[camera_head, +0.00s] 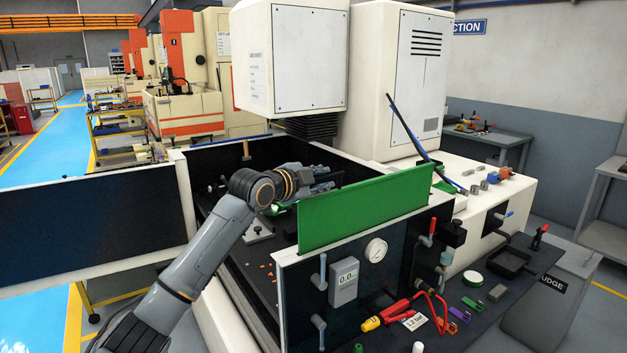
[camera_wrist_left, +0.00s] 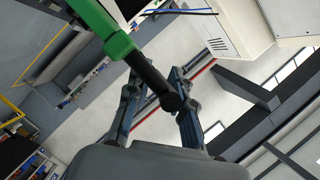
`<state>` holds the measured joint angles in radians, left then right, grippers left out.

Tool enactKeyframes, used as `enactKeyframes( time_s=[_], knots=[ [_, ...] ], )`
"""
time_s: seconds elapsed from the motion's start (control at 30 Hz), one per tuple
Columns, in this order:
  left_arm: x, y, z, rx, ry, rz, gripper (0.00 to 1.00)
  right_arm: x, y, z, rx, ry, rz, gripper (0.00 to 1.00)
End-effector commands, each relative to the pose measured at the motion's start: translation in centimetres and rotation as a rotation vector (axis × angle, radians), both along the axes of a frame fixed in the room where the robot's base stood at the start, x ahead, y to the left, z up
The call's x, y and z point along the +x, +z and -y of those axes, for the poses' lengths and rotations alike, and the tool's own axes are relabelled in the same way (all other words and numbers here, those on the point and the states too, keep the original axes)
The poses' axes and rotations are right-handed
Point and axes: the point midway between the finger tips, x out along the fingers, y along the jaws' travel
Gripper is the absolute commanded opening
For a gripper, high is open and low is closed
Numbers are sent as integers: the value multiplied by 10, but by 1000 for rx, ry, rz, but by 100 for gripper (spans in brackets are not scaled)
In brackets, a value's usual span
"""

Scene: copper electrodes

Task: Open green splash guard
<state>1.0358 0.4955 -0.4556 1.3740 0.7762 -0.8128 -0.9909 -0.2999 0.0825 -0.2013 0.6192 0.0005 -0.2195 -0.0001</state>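The green splash guard (camera_head: 365,208) stands upright along the top of the machine tank's front wall, with a thin metal strip at its lower edge. My left arm reaches over the tank from the left, and my left gripper (camera_head: 320,177) is behind the guard, partly hidden by it. In the left wrist view, a green part (camera_wrist_left: 97,17) with a dark rod (camera_wrist_left: 150,74) runs down between the fingers of my left gripper (camera_wrist_left: 152,84). The fingers are apart; I cannot tell whether they touch the rod. My right gripper is not in view.
A dark bench (camera_head: 455,325) with small tools is at the lower right. A dark door panel (camera_head: 90,222) extends left. The machine head (camera_head: 290,60) hangs above the tank.

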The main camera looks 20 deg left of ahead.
Motion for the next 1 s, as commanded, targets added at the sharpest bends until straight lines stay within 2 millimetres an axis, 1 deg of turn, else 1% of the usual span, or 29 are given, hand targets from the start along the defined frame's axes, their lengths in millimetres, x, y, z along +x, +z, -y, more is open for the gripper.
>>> enactKeyframes(
  time_s=[0.17,0.5,0.6,0.7,0.8,1.0],
  knots=[
    [-17,4,-7,2,1,2,22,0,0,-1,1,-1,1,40],
    [-78,18,-28,3,1,2,22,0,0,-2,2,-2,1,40],
    [-92,21,-33,4,2,3,22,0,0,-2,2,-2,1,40],
    [-102,23,-36,1,1,2,22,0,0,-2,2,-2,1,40],
    [-107,25,-37,0,0,2,22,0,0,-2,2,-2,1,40],
    [-109,26,-38,-2,0,2,22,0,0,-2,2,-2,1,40]
  ],
)
